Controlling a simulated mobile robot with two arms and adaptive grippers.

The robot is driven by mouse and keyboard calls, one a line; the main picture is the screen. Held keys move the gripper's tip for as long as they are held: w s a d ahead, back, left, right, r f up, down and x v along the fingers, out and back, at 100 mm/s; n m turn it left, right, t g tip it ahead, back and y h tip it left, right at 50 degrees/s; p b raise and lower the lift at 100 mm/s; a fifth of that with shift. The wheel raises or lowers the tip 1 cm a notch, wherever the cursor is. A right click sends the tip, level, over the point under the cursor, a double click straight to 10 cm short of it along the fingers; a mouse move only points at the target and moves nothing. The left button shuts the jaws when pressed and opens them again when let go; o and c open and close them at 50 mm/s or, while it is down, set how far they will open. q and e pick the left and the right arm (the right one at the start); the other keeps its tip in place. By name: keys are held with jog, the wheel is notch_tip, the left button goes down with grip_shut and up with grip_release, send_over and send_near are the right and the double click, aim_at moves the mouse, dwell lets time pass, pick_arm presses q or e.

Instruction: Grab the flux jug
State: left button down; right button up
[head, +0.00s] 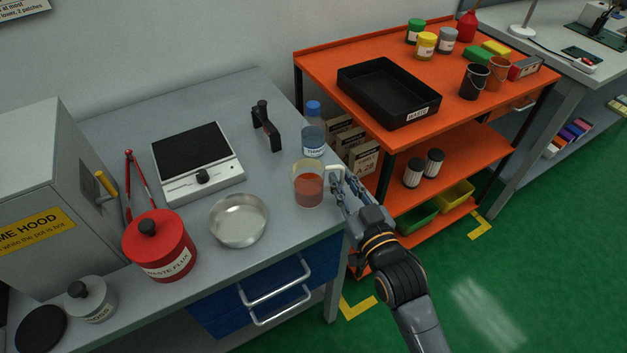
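A clear jug (308,188) with reddish-brown liquid in its lower part stands upright near the right edge of the grey bench. I take it to be the flux jug. Its pale handle (334,168) points right, toward my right arm. My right gripper (340,183) is at the handle, with its fingers apart and their tips close beside it. The fingers look open, and contact with the handle is not clear. My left gripper is not in view.
A bottle (313,142) stands just behind the jug. A metal pan (239,220), a hot plate (198,163) and a red waste flux can (160,245) are to the left. An orange cart (465,125) with a black tray (388,92) stands to the right.

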jog(key=shift+w+a, duration=0.25)
jog(key=shift+w, duration=0.4)
grip_shut()
jog(key=shift+r, duration=0.1)
